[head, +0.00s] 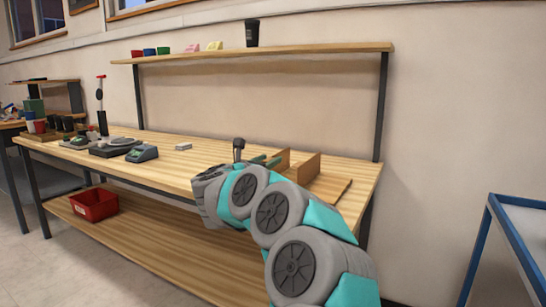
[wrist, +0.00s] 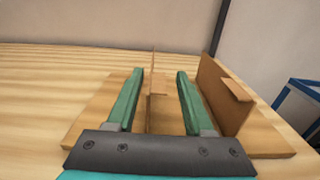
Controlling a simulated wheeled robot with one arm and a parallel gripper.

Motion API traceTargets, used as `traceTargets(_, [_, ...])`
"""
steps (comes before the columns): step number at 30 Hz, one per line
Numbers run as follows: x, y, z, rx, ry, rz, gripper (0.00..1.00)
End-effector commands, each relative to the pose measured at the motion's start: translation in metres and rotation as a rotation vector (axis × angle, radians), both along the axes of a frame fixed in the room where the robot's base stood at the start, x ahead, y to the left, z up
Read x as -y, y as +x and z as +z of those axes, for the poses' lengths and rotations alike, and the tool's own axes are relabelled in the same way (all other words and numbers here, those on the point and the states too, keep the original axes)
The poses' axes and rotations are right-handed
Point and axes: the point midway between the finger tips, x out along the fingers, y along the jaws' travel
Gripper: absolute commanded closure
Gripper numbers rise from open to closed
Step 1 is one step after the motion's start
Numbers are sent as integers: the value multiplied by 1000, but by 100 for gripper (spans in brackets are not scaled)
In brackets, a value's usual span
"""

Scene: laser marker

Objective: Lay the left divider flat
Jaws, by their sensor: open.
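The left divider (wrist: 152,88) is a thin wooden panel. It stands upright, nearly edge-on, between my fingers in the wrist view, with a gap on each side. My gripper (wrist: 160,73) is open, its two green fingers pointing forward over the wooden base board (wrist: 92,112). The right divider (wrist: 225,92) stands upright to the right of my right finger, with a small tab near its top. In the head view my gripper (head: 266,160) is beside the left divider (head: 283,159), and the right divider (head: 304,168) stands further right. The lower parts are partly hidden by my gripper.
The long wooden bench (head: 225,160) is clear left of the board, apart from a small block (head: 184,146). Several devices stand at its far left. A shelf (head: 270,52) runs above, and a blue-framed table (head: 510,235) stands at the right.

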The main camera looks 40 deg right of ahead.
Motion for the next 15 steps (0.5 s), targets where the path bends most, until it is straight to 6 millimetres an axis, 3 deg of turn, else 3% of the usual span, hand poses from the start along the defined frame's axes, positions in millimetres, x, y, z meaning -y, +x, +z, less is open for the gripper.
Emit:
traceTargets(6, [27,11,0,-3,-1,-2,48])
traceTargets(15, [38,17,-1,-3,0,4,48])
